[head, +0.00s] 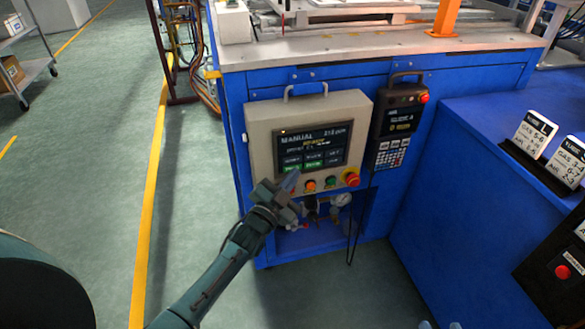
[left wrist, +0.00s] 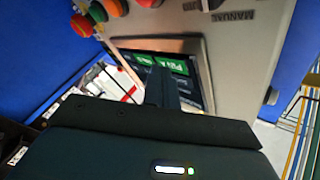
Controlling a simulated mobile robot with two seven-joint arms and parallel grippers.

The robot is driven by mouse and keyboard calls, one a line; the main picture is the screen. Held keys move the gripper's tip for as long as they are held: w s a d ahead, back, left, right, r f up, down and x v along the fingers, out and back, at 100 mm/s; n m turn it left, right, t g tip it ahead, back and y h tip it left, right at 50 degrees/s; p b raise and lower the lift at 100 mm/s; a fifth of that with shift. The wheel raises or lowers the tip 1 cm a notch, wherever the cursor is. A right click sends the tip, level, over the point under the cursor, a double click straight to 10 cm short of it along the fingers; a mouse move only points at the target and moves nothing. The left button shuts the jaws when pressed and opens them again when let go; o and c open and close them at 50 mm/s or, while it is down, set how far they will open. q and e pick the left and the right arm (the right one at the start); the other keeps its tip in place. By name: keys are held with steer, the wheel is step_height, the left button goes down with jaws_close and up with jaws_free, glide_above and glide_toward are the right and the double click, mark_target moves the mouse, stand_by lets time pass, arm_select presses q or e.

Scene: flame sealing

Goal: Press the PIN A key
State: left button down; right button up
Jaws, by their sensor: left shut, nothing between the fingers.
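The control panel (head: 258,137) is a beige box on the blue machine. Its dark touch screen (head: 310,143) reads MANUAL and has green keys along its lower row. In the left wrist view, a green key that seems to read PIN A (left wrist: 180,66) shows on the screen, seen turned round. My left gripper (head: 289,183) is shut and empty, its tips just below the screen's lower left edge in the head view. In the left wrist view its fingers (left wrist: 161,84) cover part of the screen; I cannot tell whether they touch it.
Below the screen are an orange button (head: 310,185), a green button (head: 331,181) and a red emergency stop (head: 351,177). A handheld pendant (head: 402,118) hangs to the right. Gauges and valves sit underneath. A blue cabinet (head: 470,170) stands at right.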

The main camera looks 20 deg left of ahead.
arm_select(q)
steer(key=shift+w+a, duration=0.1)
steer(key=shift+w, duration=0.1)
stand_by(0.3)
steer(key=shift+s+d+p, duration=0.4)
steer(key=shift+s, duration=0.2)
steer(key=s+d, duration=0.1)
steer(key=s+d+p, duration=0.1)
steer(key=s+p, duration=0.1)
steer(key=s, duration=0.1)
steer(key=shift+s+d, duration=0.1)
steer(key=shift+d, duration=0.3)
stand_by(0.8)
